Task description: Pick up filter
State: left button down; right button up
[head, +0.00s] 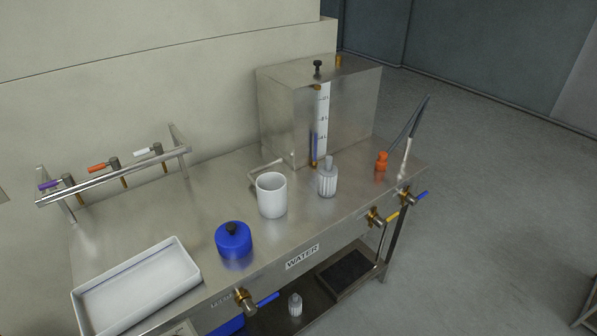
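A pale, ribbed capsule with a narrow neck, which looks like the filter (327,181), stands upright on the steel bench top near its front edge, right of the white cup. A similar small ribbed capsule (295,305) stands on the shelf below the bench. I cannot tell from this view which of the two the task means. Neither of my grippers is in the head view, and nothing is seen touching either capsule.
On the steel bench (210,192) stand a white cup (272,197), a blue lidded pot (233,242), a white tray (187,268), an orange piece (381,162) and a steel tank (350,115). Valves (245,302) stick out in front. A rail (120,176) runs along the back left.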

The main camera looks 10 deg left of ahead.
aim_at(327, 173)
jog(key=i+l+u, duration=0.2)
jog(key=u, duration=0.3)
jog(key=i+l+u, duration=0.15)
jog(key=l+u, duration=0.35)
